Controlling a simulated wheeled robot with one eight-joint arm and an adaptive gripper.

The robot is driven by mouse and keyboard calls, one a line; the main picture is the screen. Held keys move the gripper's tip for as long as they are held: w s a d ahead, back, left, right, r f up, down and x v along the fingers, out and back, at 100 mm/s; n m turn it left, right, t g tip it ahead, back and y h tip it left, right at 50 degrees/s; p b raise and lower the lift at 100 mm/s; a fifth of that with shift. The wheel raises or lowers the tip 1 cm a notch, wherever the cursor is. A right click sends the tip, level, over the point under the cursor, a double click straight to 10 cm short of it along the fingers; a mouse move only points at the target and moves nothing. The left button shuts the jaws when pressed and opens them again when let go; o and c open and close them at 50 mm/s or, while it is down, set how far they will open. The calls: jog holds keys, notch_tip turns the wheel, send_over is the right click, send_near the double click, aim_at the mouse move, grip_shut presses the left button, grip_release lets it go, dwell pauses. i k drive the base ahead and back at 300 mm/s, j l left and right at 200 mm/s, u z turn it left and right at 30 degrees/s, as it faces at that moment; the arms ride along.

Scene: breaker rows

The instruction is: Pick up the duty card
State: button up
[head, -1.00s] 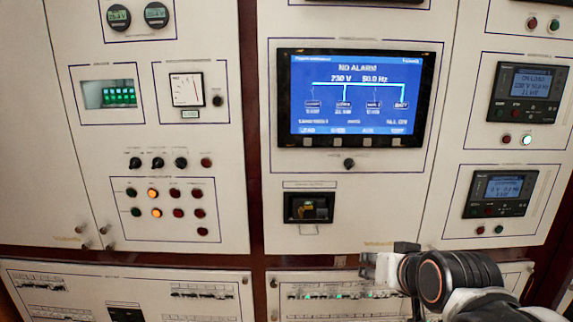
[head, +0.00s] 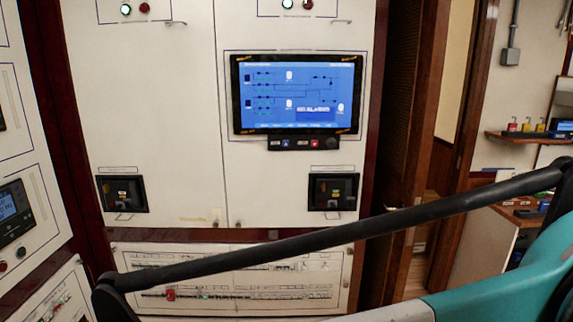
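I cannot make out a duty card in the head view. My gripper is out of the picture. A long black bar and a teal and white part cross the lower right of the view and hide part of the lower panel and floor. Whether my gripper holds anything is not shown.
White switchboard panels carry a blue screen (head: 297,95) and two black recessed units, one left (head: 123,194) and one right (head: 332,192). A breaker row (head: 235,292) runs below. At right are a doorway, a wooden shelf (head: 530,137) with small coloured items, and a lower bench.

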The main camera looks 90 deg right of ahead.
aim_at(540, 195)
jog(key=z, duration=4.7)
jog(key=i+l+z, duration=0.1)
jog(key=i+z, duration=0.2)
jog(key=i, duration=0.25)
jog(key=i+z, duration=0.3)
jog(key=i, duration=0.25)
jog(key=i+j+z, duration=0.3)
jog(key=i, duration=0.25)
jog(key=i+u, duration=0.15)
jog(key=i, duration=0.5)
jog(key=i+l+u, duration=0.2)
jog(key=i, duration=0.45)
jog(key=i+j, duration=0.65)
jog(key=j, duration=0.25)
jog(key=i+j, duration=0.45)
jog(key=j, duration=0.6)
jog(key=i+z, duration=0.05)
